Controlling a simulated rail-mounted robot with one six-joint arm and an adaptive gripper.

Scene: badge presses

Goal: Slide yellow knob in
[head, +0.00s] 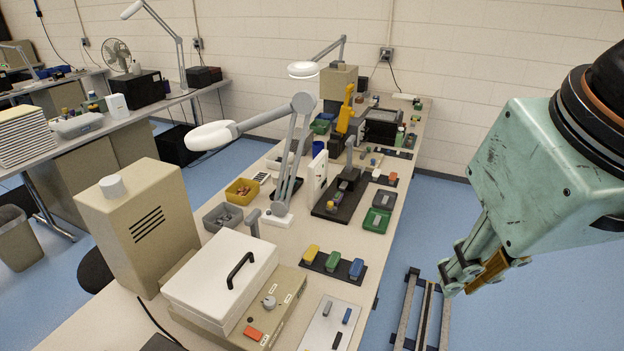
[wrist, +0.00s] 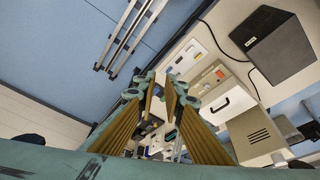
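The yellow knob (head: 311,252) is a small block at the left end of a black strip (head: 336,270) on the bench, in the head view. A green knob (head: 333,260) and a blue knob (head: 356,268) stand beside it on the same strip. My gripper (head: 474,284) is empty, over the floor to the right of the bench and well apart from the knobs. In the wrist view my gripper (wrist: 162,84) shows a gap between its two ribbed orange fingers, so it is open. I cannot make out the yellow knob in the wrist view.
A white-lidded beige press (head: 226,281) with a black handle stands left of the strip. A grey desk lamp (head: 285,165) rises behind it. A pale plate (head: 328,325) with small sliders lies nearer. A metal rail (head: 423,312) runs along the floor beside the bench.

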